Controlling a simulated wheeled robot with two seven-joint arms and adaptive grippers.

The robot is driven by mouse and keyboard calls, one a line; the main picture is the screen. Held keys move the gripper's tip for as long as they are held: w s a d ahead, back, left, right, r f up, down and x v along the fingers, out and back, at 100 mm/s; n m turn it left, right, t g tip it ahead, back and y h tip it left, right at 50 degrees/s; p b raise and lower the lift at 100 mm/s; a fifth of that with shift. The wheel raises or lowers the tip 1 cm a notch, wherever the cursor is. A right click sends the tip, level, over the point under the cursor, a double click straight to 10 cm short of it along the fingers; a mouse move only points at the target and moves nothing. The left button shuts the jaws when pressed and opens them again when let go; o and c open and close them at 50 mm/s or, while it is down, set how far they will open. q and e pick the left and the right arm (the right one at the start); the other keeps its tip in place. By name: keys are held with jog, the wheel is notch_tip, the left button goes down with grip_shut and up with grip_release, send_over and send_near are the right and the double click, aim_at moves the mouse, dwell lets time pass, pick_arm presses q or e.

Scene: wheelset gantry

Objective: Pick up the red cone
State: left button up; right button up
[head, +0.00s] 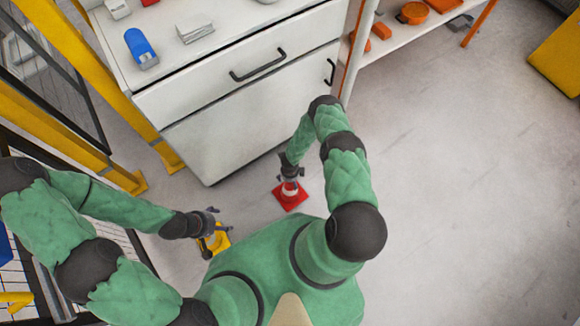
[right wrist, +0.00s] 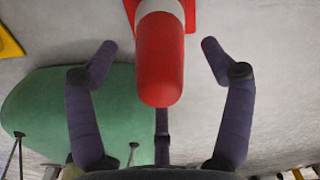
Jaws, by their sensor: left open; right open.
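The red cone (head: 289,198) with a white band stands upright on the floor in the head view, below my right gripper (head: 289,178). In the right wrist view the cone's red tip (right wrist: 159,62) points in between the two open fingers of my right gripper (right wrist: 158,50), with clear gaps on both sides. The fingers do not touch it. My left gripper (head: 213,222) is open, beside a yellow object (head: 216,240) on the floor; whether it touches that object I cannot tell.
A white drawer cabinet (head: 225,130) stands behind the cone. A shelf (head: 412,32) with orange items stands at the back right. Yellow gantry posts (head: 75,50) and dark mesh panels are at the left. The floor (head: 460,180) at the right is clear.

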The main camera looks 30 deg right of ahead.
notch_tip(320, 180, down, 2)
jog(key=shift+f+b, duration=0.25)
jog(key=shift+b, duration=0.2)
grip_shut()
jog(key=shift+r, duration=0.1)
